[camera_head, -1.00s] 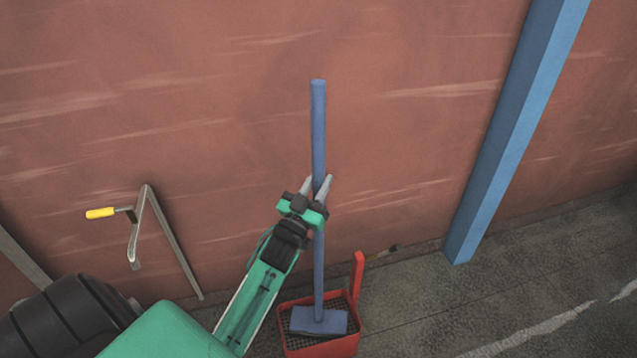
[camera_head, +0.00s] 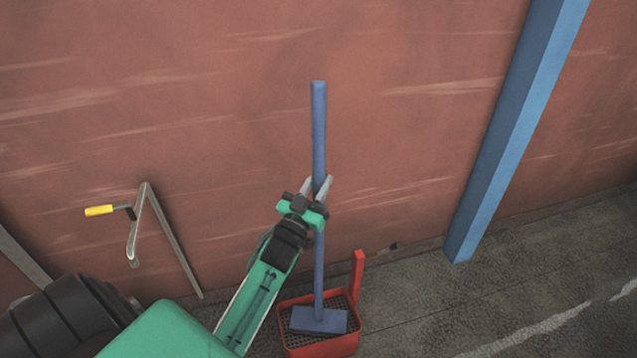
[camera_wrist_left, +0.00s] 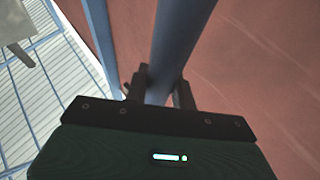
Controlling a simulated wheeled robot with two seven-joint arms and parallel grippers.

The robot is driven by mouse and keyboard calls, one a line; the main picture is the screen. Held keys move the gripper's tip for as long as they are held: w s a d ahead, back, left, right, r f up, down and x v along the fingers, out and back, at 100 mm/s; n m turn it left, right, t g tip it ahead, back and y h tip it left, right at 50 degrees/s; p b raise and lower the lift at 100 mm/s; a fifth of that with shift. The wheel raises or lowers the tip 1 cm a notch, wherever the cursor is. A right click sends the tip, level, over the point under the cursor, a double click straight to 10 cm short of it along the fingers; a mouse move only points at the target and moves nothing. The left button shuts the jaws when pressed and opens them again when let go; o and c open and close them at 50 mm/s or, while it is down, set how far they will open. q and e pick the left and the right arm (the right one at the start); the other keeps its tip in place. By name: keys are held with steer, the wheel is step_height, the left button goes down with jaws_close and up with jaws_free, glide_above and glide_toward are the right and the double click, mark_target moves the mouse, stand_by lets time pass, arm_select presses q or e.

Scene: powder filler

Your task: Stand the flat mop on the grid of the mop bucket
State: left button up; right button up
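The flat mop (camera_head: 319,130) has a blue handle standing upright and a flat blue head (camera_head: 319,320). Its head is over the dark grid (camera_head: 341,303) of the red mop bucket (camera_head: 322,346) and appears to rest on it. My left gripper (camera_head: 322,186) has its fingers on both sides of the handle, around mid-height, and looks shut on it. The handle also runs between the fingers in the left wrist view (camera_wrist_left: 175,45). The exact contact under the mop head is hidden. My right gripper is not in view.
A red-brown wall (camera_head: 420,110) stands close behind the bucket. A blue post (camera_head: 515,130) rises to the right. A metal frame with a yellow-handled crank (camera_head: 100,211) is at the left. The grey floor (camera_head: 520,290) on the right is clear.

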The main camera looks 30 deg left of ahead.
arm_select(q)
steer(key=o, duration=0.5)
steer(key=shift+r, duration=0.1)
steer(key=shift+c, duration=0.2)
steer(key=a+b+v, duration=0.1)
steer(key=v, duration=1.2)
steer(key=shift+s+d+b, duration=0.4)
steer(key=shift+d, duration=0.15)
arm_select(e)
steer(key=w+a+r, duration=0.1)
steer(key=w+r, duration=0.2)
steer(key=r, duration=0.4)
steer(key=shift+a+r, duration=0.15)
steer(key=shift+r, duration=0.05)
arm_select(q)
steer(key=shift+f, duration=0.25)
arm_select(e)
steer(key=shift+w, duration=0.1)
